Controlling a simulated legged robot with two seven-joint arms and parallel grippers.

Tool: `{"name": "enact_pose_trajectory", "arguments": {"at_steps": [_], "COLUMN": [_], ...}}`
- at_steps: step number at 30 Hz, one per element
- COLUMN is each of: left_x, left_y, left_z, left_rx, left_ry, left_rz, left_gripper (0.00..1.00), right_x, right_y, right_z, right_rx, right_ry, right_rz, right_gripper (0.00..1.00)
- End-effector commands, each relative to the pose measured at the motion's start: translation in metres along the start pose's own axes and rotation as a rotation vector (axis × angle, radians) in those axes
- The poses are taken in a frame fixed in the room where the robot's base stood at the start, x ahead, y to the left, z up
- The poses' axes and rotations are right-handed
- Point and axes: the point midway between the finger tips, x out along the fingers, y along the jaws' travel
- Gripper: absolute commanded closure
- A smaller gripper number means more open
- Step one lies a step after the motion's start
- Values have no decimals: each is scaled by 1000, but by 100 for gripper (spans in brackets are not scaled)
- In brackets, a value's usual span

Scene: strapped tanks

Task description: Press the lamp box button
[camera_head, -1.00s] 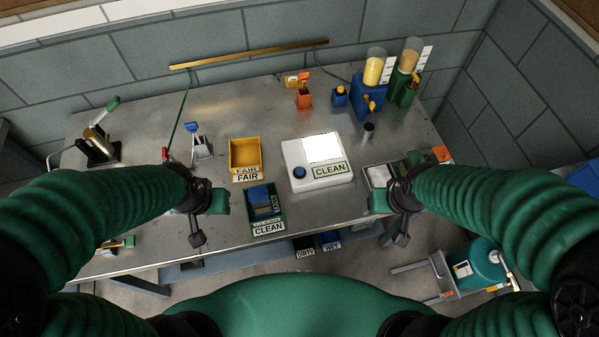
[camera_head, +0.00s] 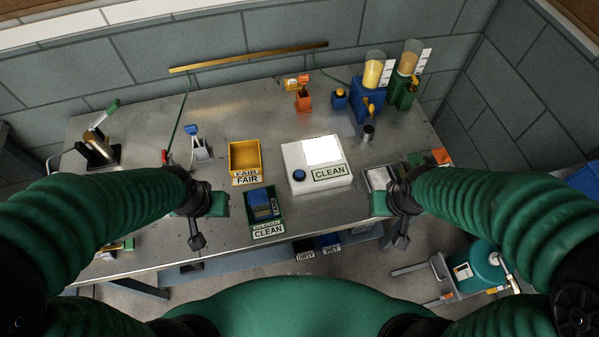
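The lamp box (camera_head: 300,158) is a white box with a bright lit panel (camera_head: 322,150) on top and a CLEAN label on its front right. Its round dark blue button (camera_head: 299,175) is at the front left corner. My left gripper (camera_head: 196,240) is left of the box, at the table's front, apart from it. My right gripper (camera_head: 401,240) is right of the box, also apart from it. Both point down and their fingers are small and dark, so I cannot tell whether they are open or shut. Neither touches the button.
A yellow FAIR bin (camera_head: 245,156) and a green CLEAN bin (camera_head: 278,226) holding a blue item (camera_head: 262,203) stand left of the box. Blue and green dispensers (camera_head: 369,103) stand at the back right. A dark cup (camera_head: 367,133) is behind right. Clamps stand at the left.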

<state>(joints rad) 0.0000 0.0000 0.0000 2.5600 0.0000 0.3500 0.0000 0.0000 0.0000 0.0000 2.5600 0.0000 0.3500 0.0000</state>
Motion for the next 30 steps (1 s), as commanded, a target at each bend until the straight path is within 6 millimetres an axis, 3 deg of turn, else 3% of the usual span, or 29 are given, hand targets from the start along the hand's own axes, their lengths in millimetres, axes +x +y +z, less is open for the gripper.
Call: {"name": "enact_pose_trajectory", "arguments": {"at_steps": [1, 7, 30], "left_x": [0, 0, 0], "left_y": [0, 0, 0], "left_z": [0, 0, 0], "left_rx": [0, 0, 0], "left_ry": [0, 0, 0], "left_rz": [0, 0, 0], "left_gripper": [64, 64, 64], "right_x": [0, 0, 0], "right_y": [0, 0, 0], "right_z": [0, 0, 0], "right_rx": [0, 0, 0], "right_ry": [0, 0, 0], "right_rz": [0, 0, 0], "right_gripper": [76, 100, 100]}}
